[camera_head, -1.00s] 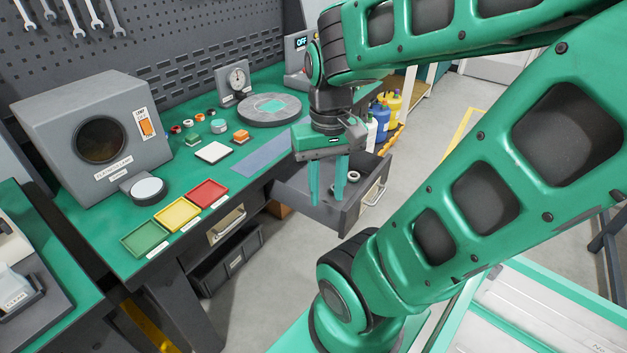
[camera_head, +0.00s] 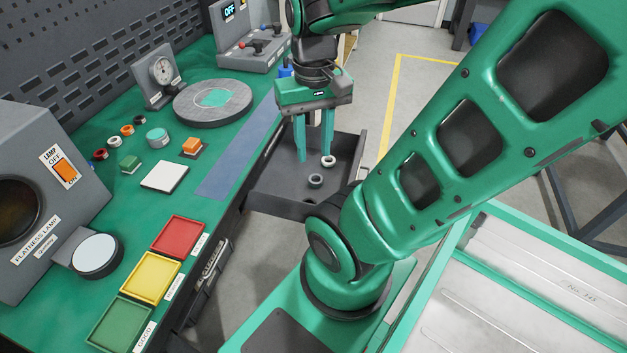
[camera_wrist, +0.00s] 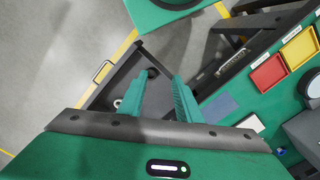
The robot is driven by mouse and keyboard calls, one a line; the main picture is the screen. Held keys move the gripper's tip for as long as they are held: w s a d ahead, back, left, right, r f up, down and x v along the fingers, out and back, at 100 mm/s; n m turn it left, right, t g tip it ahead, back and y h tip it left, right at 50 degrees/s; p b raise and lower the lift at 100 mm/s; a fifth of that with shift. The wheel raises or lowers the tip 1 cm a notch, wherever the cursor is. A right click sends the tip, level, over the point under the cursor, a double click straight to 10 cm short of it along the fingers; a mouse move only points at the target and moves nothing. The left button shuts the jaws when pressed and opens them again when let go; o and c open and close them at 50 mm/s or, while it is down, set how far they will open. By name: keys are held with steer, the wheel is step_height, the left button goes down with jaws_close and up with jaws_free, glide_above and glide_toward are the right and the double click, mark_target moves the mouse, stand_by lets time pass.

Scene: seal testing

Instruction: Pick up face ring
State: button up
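Two small rings lie in an open drawer (camera_head: 268,192): a pale ring (camera_head: 328,161) and a grey ring (camera_head: 316,181) nearer the front. I cannot tell which is the face ring. My gripper (camera_head: 314,158) points down over the drawer, its two green fingers apart with nothing between them. In the wrist view the open fingers (camera_wrist: 160,76) reach over the drawer (camera_wrist: 100,92). A pale ring (camera_wrist: 118,103) shows left of the fingers there, and a dark round shape (camera_wrist: 152,72) shows between them, partly hidden.
The green bench (camera_head: 130,215) beside the drawer holds several small rings, a round plate (camera_head: 240,108), a dial gauge (camera_head: 161,72), a lamp box (camera_head: 40,150) and red (camera_head: 178,237), yellow (camera_head: 152,277) and green (camera_head: 120,325) trays. Clear floor lies right of the drawer.

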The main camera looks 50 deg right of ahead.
steer(key=o, duration=0.6)
steer(key=shift+s+d+r, duration=0.1)
steer(key=shift+s+r, duration=0.15)
steer(key=shift+s, duration=0.2)
steer(key=m+y, duration=0.2)
steer(key=m, duration=0.9)
glide_above(316, 182)
steer(key=d, duration=0.2)
step_height(316, 182, down, 21)
steer(key=shift+a+f, duration=0.3)
steer(key=shift+f, duration=1.45)
steer(key=shift+a+f, duration=0.35)
steer(key=shift+f, duration=1.35)
steer(key=shift+a+f, duration=0.3)
steer(key=shift+f, duration=1.45)
